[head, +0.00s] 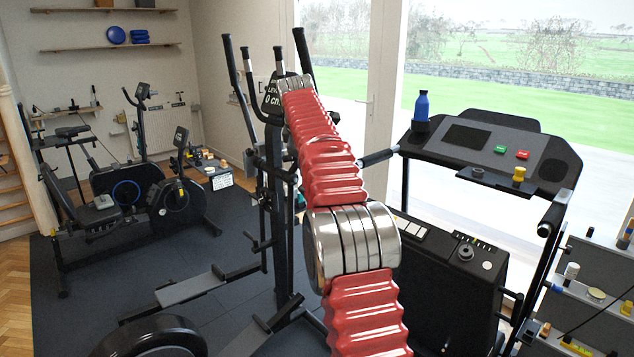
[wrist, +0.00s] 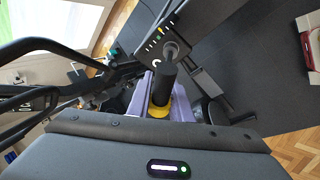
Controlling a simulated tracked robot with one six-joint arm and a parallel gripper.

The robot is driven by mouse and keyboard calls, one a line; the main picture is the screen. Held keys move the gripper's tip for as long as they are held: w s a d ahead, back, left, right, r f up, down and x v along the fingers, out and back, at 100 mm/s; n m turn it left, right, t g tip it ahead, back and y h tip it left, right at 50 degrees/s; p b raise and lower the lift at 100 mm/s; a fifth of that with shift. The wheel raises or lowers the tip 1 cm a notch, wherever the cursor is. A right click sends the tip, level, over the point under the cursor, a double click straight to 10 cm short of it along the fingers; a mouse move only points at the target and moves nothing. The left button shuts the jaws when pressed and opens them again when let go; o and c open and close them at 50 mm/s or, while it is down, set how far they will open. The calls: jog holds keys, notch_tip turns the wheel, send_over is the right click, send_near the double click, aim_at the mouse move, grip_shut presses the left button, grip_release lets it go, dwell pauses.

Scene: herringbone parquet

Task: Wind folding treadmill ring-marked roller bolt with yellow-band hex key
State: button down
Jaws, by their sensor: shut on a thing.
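In the wrist view, my gripper (wrist: 159,108) is shut on the hex key (wrist: 165,84), a black shaft with a yellow band low on it. The key points up at a grey round bolt (wrist: 172,48) on a black panel with tick marks and a white ring mark. Whether key and bolt touch I cannot tell. The treadmill's console (head: 480,145) shows at right in the head view. Below it is a black housing (head: 445,280) with a round fitting and ticks on top. My gripper is hidden in the head view, behind my red arm.
An elliptical trainer (head: 272,190) with upright handles stands close by my arm. A display (head: 272,97) reads "0 cm". An exercise bike (head: 150,190) is at left. A grey rack (head: 600,290) of small items is at right.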

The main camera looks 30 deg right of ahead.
jog(key=c, duration=1.5)
grip_release()
jog(key=shift+o, duration=0.5)
jog(key=o, duration=0.4)
jog(key=shift+c, duration=0.2)
jog(key=v, duration=1.3)
jog(key=shift+a+r, duration=0.15)
jog(key=shift+r, duration=0.1)
jog(key=shift+s, duration=0.15)
